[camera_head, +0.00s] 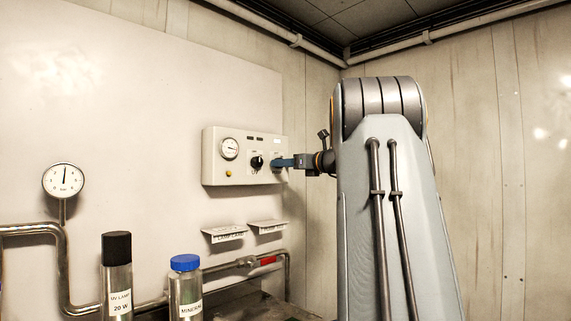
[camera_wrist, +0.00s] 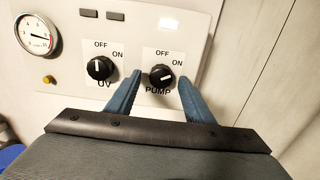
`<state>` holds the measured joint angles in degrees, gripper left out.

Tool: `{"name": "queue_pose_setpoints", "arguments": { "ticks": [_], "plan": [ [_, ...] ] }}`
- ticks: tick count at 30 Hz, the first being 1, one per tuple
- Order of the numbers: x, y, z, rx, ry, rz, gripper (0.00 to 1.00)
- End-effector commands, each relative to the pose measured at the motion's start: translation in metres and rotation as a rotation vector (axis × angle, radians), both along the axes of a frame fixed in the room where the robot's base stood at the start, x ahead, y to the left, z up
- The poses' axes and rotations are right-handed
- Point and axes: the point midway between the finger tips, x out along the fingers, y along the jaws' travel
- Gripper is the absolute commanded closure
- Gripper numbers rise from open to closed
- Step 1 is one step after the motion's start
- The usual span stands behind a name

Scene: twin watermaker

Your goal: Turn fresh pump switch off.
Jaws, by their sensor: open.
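The pump switch (camera_wrist: 161,75) is a black round knob on a white plate marked OFF, ON and PUMP. Its white mark looks turned to the right, toward the ON side. My gripper (camera_wrist: 159,76) is open, with one blue finger on each side of the pump knob. I cannot tell whether either finger touches it. In the head view my gripper (camera_head: 275,163) is at the right part of the control panel (camera_head: 214,171) and hides most of the pump knob.
The UV knob (camera_wrist: 101,68) is just left of my left finger, its mark pointing about up. A gauge (camera_wrist: 36,35) and a yellow button (camera_wrist: 48,79) are farther left. Below the panel are two labelled wall ledges (camera_head: 225,233), a pipe (camera_head: 235,266) and a blue-capped bottle (camera_head: 186,285).

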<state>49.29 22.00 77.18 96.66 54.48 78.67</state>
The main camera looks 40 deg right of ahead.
Motion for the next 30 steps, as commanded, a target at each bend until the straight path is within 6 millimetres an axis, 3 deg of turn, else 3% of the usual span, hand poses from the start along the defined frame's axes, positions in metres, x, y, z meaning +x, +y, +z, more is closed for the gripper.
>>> {"name": "queue_pose_setpoints", "arguments": {
  "ticks": [11, 18, 30],
  "plan": [
    [0.0045, -0.0013, -0.0001, 0.0, 0.0, -0.004, 0.54],
    [0.0045, -0.0012, -0.0001, 0.0, 0.0, -0.004, 0.93],
    [0.0052, -0.0012, -0.0014, -0.078, -0.006, -0.002, 0.93]
  ]
}}
